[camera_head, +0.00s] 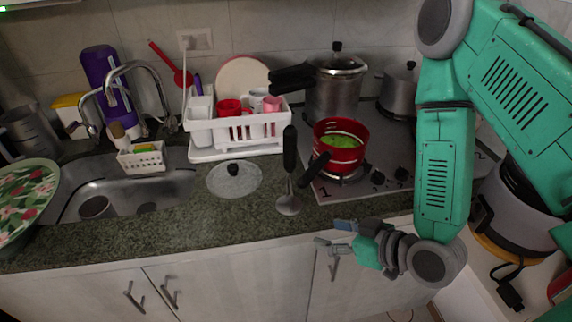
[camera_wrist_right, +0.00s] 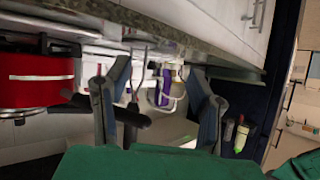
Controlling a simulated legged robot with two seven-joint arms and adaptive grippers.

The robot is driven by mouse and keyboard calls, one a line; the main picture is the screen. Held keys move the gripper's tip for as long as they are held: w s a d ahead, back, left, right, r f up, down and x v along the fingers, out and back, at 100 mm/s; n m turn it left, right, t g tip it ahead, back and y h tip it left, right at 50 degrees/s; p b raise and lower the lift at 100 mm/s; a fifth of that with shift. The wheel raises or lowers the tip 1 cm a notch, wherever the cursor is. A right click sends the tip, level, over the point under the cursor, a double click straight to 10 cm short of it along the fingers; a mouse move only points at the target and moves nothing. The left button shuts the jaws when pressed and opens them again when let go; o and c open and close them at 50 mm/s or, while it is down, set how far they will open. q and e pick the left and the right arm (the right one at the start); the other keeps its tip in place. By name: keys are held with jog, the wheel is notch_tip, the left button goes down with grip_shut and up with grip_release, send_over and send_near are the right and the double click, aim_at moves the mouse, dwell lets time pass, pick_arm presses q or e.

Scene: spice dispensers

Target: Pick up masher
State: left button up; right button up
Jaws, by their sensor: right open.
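My left gripper is not in view.
The red pot (camera_head: 340,158) sits on the stove, its black handle (camera_head: 315,169) reaching toward the utensil. A glass lid (camera_head: 234,181) lies to the left. A white dish rack (camera_head: 236,135) stands behind; the sink (camera_head: 130,195) is farther left. Cabinet doors (camera_head: 235,285) are below the edge.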

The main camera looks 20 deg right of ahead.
aim_at(296, 141)
pick_arm(q)
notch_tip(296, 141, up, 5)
jog(key=p, duration=0.3)
pick_arm(e)
notch_tip(296, 141, up, 16)
jog(key=w+d+t+y, duration=0.1)
jog(key=w+d+t, duration=0.2)
jog(key=t, duration=0.3)
jog(key=b+x, duration=0.3)
jog(key=b, duration=0.1)
jog(key=a+b+x, duration=0.1)
jog(key=b+x, duration=0.2)
jog(key=x, duration=0.1)
jog(key=shift+w+a+b, duration=0.1)
jog(key=shift+b, duration=0.25)
jog(key=shift+w+a+f, duration=0.1)
jog(key=shift+w, duration=0.45)
jog(key=x, duration=0.2)
jog(key=f+p+x, duration=0.1)
jog(key=x, duration=0.1)
jog(key=shift+w+a, duration=0.15)
jog(key=shift+a, duration=0.05)
jog(key=shift+w+a, duration=0.2)
jog(key=shift+w, duration=0.1)
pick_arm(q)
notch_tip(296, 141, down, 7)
pick_arm(e)
jog(key=shift+d, duration=0.1)
grip_shut()
